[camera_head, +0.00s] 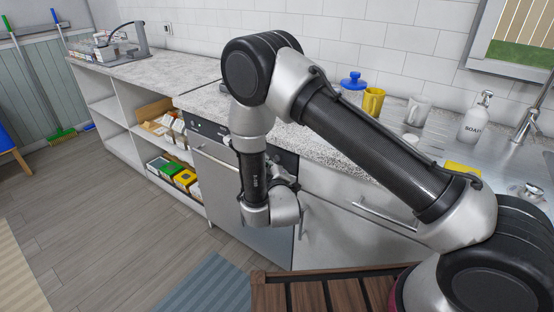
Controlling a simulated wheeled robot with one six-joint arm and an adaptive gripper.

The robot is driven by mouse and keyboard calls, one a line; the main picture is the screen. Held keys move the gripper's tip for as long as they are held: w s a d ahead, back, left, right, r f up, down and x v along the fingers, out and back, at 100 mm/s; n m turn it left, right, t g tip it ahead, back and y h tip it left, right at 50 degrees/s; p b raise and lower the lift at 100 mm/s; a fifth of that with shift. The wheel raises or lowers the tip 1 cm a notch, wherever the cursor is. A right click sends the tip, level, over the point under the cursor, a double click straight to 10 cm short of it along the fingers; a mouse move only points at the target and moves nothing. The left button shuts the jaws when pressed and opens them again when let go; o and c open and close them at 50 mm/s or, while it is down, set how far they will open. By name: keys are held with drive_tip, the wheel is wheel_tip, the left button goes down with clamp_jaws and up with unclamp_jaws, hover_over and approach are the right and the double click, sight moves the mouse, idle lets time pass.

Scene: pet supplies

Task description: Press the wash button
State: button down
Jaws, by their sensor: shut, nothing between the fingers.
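The silver dishwasher (226,198) stands under the counter, with a dark control panel (207,129) along its top edge. Small lit green marks show on the panel's left part. My arm crosses in front of the panel and hides its middle. The wash button cannot be picked out at this size. My gripper (281,172) is partly hidden behind my wrist, in front of the panel's right part. It is shut and empty. Whether it touches the panel cannot be told.
The speckled counter (205,100) holds a blue-lidded jar (353,86), a yellow mug (373,102), a white mug (418,110) and a soap bottle (476,118) beside the sink. Open shelves (127,114) with boxes stand left. A slatted wooden surface (330,292) is in front. Floor at left is clear.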

drive_tip(key=shift+s, duration=0.15)
drive_tip(key=s+a, duration=0.1)
drive_tip(key=s, duration=0.1)
drive_tip(key=s+a, duration=0.2)
drive_tip(key=shift+a, duration=0.1)
idle(0.5)
idle(0.4)
